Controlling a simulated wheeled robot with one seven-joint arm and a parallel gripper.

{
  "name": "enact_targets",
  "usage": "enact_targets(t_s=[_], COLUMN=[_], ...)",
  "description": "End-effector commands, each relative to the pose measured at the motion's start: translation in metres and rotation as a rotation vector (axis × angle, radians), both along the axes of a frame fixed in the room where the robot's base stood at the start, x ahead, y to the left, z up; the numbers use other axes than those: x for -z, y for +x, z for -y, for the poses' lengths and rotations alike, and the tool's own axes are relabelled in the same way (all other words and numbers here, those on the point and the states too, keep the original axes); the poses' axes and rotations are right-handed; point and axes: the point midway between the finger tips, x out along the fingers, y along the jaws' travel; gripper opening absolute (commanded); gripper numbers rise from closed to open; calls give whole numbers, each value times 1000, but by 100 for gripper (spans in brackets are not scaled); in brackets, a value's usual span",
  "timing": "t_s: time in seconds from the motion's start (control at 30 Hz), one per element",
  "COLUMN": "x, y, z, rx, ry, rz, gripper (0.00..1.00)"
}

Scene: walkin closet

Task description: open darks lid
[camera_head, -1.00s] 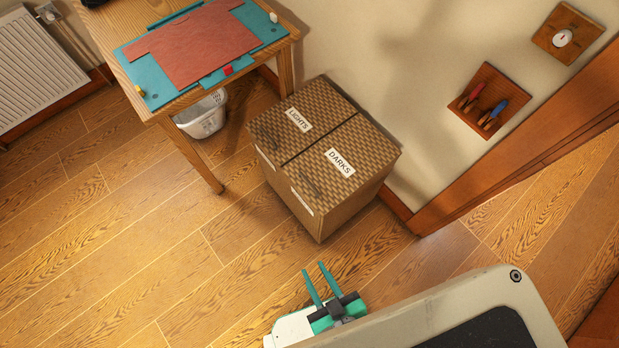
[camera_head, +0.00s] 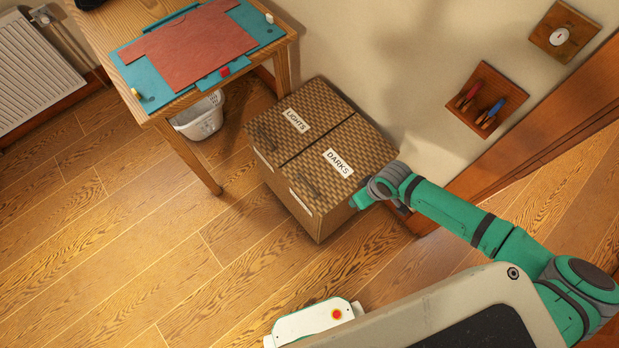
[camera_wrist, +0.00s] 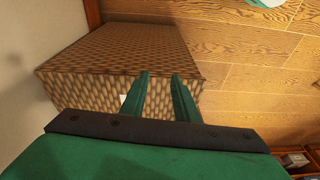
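The woven brown hamper has two lids side by side, both lying closed. The DARKS lid (camera_head: 345,150) is the right one, with a white label and a dark handle near its front edge; the LIGHTS lid (camera_head: 285,132) is to its left. My gripper shows partly in the camera_head view (camera_head: 362,200), at the right corner of the hamper. In the wrist view my gripper (camera_wrist: 160,74) has two green fingers apart with nothing between them. They overlap the hamper's near face (camera_wrist: 90,92); I cannot tell whether they touch it.
A wooden table (camera_head: 115,68) with a teal board and a red cloth-like piece stands left of the hamper. A white basket (camera_head: 200,118) is under it. A wall rack (camera_head: 485,100) and door frame are at the right. The floor in front of the hamper is clear.

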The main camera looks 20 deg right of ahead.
Motion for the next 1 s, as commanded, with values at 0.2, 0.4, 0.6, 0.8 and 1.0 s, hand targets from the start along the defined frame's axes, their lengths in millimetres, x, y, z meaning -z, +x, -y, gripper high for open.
enact_targets(t_s=[0.2, 0.4, 0.6, 0.8, 1.0], x=[-33, -63, -76, -62, -28], y=[80, 123, 138, 138, 135], z=[-38, -82, -105, -110, -117], rx=[-42, -76, -96, -96, -96], ry=[24, 57, 78, 81, 80], rz=[-117, -206, -247, -253, -253], gripper=[28, 28, 28, 28, 28])
